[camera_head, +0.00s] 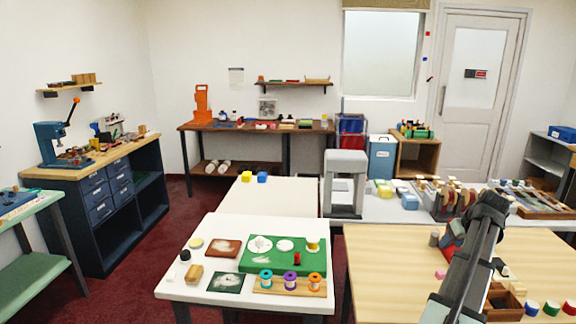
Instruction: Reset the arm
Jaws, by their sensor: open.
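My arm rises from the lower right over the wooden table (385,262). Its dark far end, with my gripper (487,212), is above the table's back right part. My gripper is open, and I see nothing held in it. Its fingers are hard to make out against the arm's dark end. The arm hides part of the tabletop and some small items behind it.
A white table (222,228) holds a green mat (258,262) and spools. The wooden table's left half is clear. A grey frame (345,165) stands behind.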

